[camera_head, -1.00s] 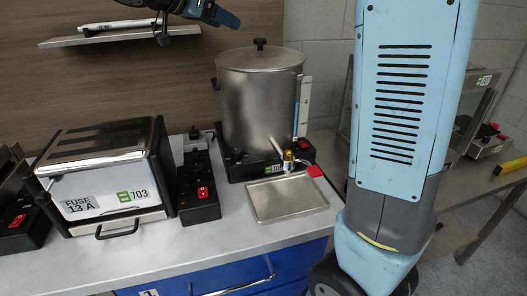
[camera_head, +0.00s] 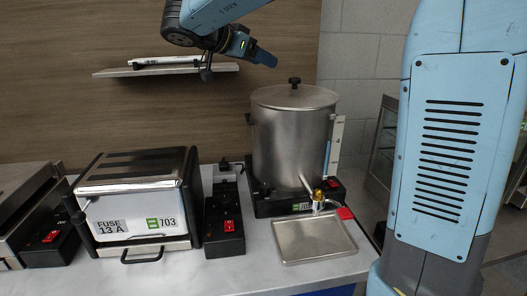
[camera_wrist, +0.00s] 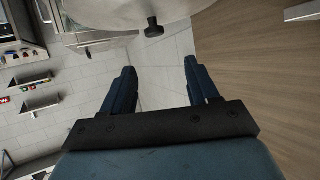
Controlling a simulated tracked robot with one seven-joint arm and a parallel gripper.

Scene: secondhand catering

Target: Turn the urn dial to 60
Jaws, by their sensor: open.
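The urn (camera_head: 290,140) is a tall steel cylinder with a black lid knob, standing on a black base on the counter. Its black base (camera_head: 275,205) carries a green label, a red switch at the right and a brass and steel tap (camera_head: 318,196) in front. A dial on the urn, and its markings, cannot be made out at this size. My gripper (camera_head: 268,58) is in the air above and left of the urn lid, touching nothing. In the wrist view my gripper (camera_wrist: 160,80) has its two blue fingers apart and empty, with the lid knob (camera_wrist: 153,27) beyond them.
A steel drip tray (camera_head: 314,240) lies before the urn. A black box with a red switch (camera_head: 224,225) and a toaster-like appliance (camera_head: 140,200) stand left of it. A shelf (camera_head: 165,69) on the wall is close behind my arm. Bare counter (camera_head: 245,270) shows in front.

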